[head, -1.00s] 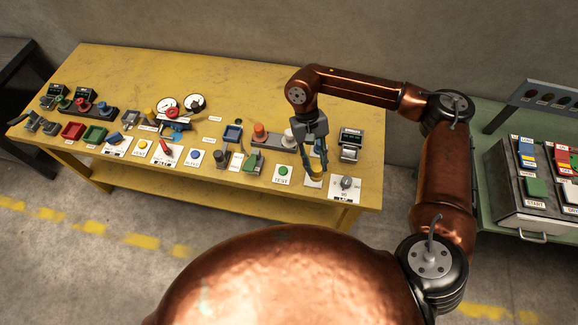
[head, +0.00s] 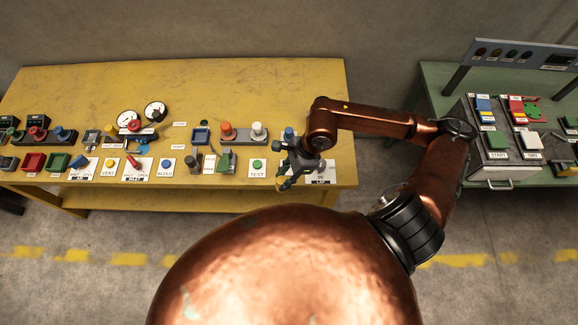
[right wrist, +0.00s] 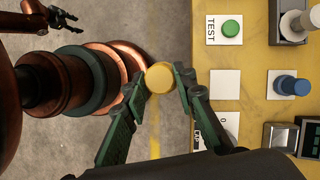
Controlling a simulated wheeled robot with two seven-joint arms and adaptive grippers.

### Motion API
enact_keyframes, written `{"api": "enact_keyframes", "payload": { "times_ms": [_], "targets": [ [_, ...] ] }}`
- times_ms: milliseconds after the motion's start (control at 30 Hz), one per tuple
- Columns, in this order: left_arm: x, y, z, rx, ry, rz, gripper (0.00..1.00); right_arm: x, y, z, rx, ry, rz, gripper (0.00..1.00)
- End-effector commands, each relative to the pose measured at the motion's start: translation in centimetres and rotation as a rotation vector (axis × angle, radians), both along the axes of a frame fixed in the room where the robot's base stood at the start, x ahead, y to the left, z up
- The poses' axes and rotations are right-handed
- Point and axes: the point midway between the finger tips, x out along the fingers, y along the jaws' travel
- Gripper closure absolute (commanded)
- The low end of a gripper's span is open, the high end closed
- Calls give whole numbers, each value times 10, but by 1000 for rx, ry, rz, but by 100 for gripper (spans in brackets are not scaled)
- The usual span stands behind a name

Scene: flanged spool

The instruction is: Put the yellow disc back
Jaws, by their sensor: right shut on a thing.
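The yellow disc (right wrist: 160,78) is held between the fingertips of my right gripper (right wrist: 161,82), seen in the right wrist view with floor behind it. In the head view my right gripper (head: 286,184) is over the front right part of the yellow table (head: 250,88); the disc cannot be made out there. A blank white card (right wrist: 225,83) lies on the table to the right of the gripper in the wrist view, between the TEST card (right wrist: 224,27) and another card. My left gripper (right wrist: 63,19) shows small at the wrist view's top left, its fingers apart and empty.
A green button (right wrist: 231,28) sits on the TEST card. A blue-topped knob (right wrist: 291,86) stands beyond the blank card. Several labelled parts and buttons crowd the table front; its back is clear. A grey console (head: 500,165) stands on a green bench at the right.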

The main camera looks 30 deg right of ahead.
Motion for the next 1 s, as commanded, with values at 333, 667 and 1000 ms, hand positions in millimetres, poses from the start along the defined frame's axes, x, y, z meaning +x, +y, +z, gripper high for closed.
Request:
{"api": "enact_keyframes", "payload": {
  "times_ms": [333, 667, 1000],
  "targets": [
    [1, 0, 4, 0, -1, 0, 53, -12, 0, 12, -5, -11, -363, 100],
    [2, 1, 14, 1, -3, -1, 53, 29, -34, -10, -9, -6, -399, 100],
    [3, 1, 24, 1, -5, -1, 53, 81, -72, -59, -4, -6, -394, 100]
  ]
}}
